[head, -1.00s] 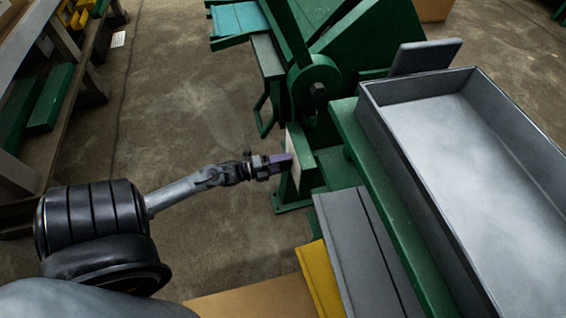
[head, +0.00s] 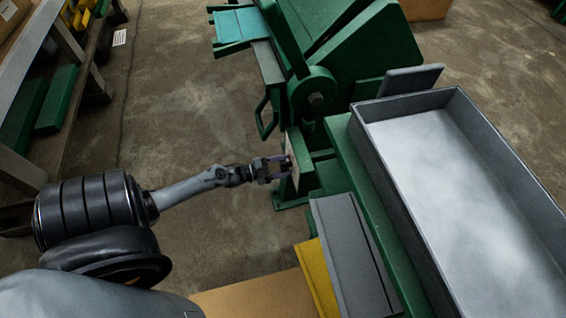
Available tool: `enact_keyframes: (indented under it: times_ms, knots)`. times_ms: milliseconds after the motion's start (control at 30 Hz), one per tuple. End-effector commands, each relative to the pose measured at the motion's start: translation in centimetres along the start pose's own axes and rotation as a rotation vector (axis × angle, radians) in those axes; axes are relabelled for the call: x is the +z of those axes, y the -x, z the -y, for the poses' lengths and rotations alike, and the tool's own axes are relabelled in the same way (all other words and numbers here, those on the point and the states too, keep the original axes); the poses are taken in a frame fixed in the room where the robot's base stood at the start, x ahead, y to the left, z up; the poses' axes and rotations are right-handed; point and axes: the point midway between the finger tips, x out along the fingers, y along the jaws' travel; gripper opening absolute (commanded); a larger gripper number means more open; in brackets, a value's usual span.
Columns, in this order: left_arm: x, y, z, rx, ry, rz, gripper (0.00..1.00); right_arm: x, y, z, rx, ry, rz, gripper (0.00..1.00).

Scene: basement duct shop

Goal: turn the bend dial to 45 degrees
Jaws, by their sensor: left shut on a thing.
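The green bending machine (head: 352,52) stands at the top middle. A pale upright plate (head: 293,143) is on its near left side, and the bend dial is at this plate, mostly hidden by my left gripper. My left gripper (head: 287,168) reaches in from the left and is shut on the dial, its two purplish fingers one above the other in the picture. The dial's marks and pointer are too small and covered to read. My right gripper is not in view.
A grey open metal tray (head: 372,139) rests on a green bench at the right. Grey sheets (head: 345,250) and a yellow strip (head: 317,279) lie below the machine. A shelf with green pieces (head: 54,98) stands at the left. The floor between is clear.

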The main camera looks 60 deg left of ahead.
Motion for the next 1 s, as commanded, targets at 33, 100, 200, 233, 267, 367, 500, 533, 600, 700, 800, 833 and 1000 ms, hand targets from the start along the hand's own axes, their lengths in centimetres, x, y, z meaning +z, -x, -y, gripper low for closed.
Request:
enact_keyframes:
  times_ms: [33,100,200,233,267,367,500,533,600,700,800,833,1000]
  knots:
    - [-0.1,0.0,0.2,0.000,0.046,0.002,0.23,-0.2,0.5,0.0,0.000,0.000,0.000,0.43]
    - [-0.2,0.0,0.2,0.000,0.112,0.001,0.23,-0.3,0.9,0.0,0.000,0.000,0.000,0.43]
    - [-0.1,0.0,0.2,-0.001,0.207,0.001,0.23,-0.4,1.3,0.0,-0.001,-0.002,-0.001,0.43]
    - [-0.1,0.0,0.2,0.000,0.235,0.001,0.23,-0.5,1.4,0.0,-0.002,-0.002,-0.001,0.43]
    - [-0.1,0.0,0.1,0.000,0.264,0.001,0.23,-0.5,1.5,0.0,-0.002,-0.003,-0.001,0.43]
    - [-0.1,0.0,0.1,0.000,0.358,0.001,0.23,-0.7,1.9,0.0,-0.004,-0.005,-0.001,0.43]
    - [-0.1,0.0,0.1,0.000,0.481,0.001,0.23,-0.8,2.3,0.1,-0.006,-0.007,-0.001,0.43]
    - [-0.1,0.0,0.1,0.000,0.504,0.001,0.23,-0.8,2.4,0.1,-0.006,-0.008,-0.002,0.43]
    - [-0.1,0.0,0.1,-0.001,0.558,0.001,0.23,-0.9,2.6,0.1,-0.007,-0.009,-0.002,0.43]
    - [0.0,0.0,0.1,0.000,0.624,0.001,0.23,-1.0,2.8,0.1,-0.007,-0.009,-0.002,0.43]
    - [0.0,0.0,0.0,-0.001,0.678,0.002,0.23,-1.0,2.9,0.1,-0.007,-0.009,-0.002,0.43]
    - [0.0,0.0,0.0,-0.001,0.691,0.002,0.23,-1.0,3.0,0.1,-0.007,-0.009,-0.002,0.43]
    - [0.0,0.0,-0.1,0.000,0.750,0.002,0.23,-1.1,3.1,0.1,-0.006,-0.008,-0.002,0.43]
